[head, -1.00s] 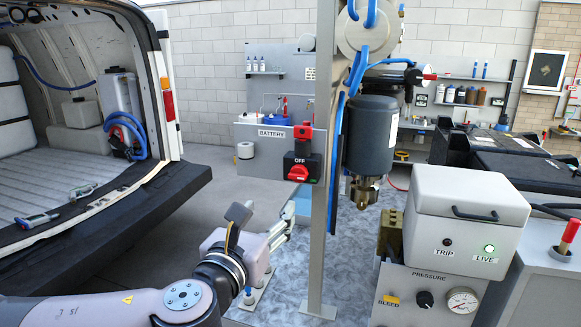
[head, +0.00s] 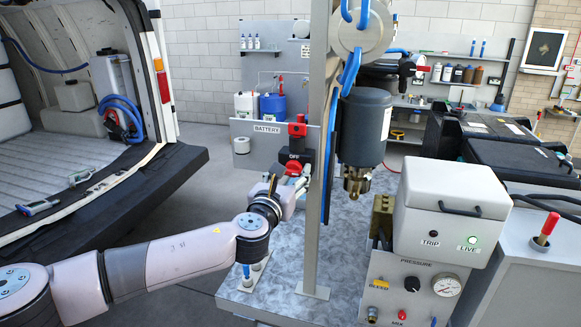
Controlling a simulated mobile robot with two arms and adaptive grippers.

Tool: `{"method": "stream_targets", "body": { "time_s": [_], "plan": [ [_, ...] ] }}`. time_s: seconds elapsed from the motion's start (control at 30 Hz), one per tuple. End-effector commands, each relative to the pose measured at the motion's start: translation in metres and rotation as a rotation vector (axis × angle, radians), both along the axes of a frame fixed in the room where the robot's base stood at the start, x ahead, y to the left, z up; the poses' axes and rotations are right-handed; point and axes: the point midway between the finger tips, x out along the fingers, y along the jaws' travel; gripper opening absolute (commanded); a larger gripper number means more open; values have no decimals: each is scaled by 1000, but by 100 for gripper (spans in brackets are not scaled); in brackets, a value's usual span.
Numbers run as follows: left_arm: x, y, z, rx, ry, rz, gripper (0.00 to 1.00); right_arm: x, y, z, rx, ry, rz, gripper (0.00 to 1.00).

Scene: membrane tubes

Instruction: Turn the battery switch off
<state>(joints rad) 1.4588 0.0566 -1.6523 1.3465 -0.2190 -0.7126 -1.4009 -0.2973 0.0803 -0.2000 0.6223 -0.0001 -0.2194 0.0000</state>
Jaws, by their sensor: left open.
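The battery switch (head: 296,141) is a black unit with red parts on a grey panel labelled BATTERY (head: 266,128), left of the metal post. The word OFF shows on its black body. Its red lower handle (head: 293,168) is partly covered by my left gripper (head: 291,179). The left gripper is open, with its fingers at or just in front of that handle. I cannot tell whether they touch it. My right gripper is not in view.
A metal post (head: 322,230) stands close to the right of the left gripper. A dark cylinder (head: 364,128) hangs beyond it. A white box (head: 452,205) with a green LIVE light sits at right. An open van (head: 150,180) is at left.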

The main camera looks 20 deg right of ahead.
Motion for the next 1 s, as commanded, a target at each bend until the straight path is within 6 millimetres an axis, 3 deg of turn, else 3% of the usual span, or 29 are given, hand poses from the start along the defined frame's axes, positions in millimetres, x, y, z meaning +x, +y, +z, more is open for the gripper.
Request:
{"method": "stream_targets", "body": {
  "time_s": [0.5,1.0],
  "plan": [
    [10,-7,-1,1,1,-1,54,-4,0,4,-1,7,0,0],
    [10,-7,0,1,1,0,21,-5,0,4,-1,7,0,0]
  ]
}}
